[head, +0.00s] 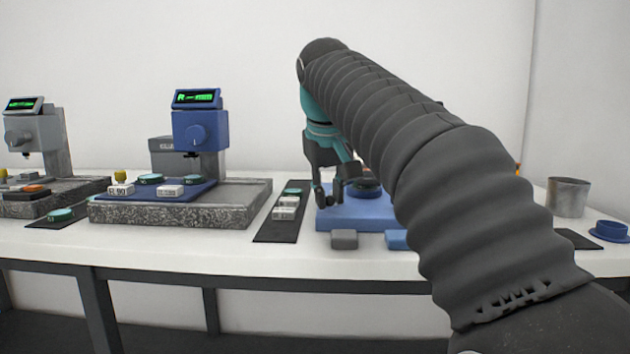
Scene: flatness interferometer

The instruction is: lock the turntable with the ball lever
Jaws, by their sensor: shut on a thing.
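My gripper (334,195) reaches down over the left part of a blue base unit (340,220) on the table. A dark round turntable (368,189) sits on top of this unit, just right of the fingers and partly covered by my arm. The gripper is shut on the small ball lever at the unit's left side. The lever itself is hidden by the fingers, so its angle cannot be told. A grey block (344,239) and a blue block (396,240) stand at the front of the unit.
A black mat (268,232) with white blocks lies left of the unit. Further left are a blue gauge stand (201,130) on a granite base (170,217) and a grey gauge stand (38,130). A metal cup (567,197) and blue dish (610,230) stand at right.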

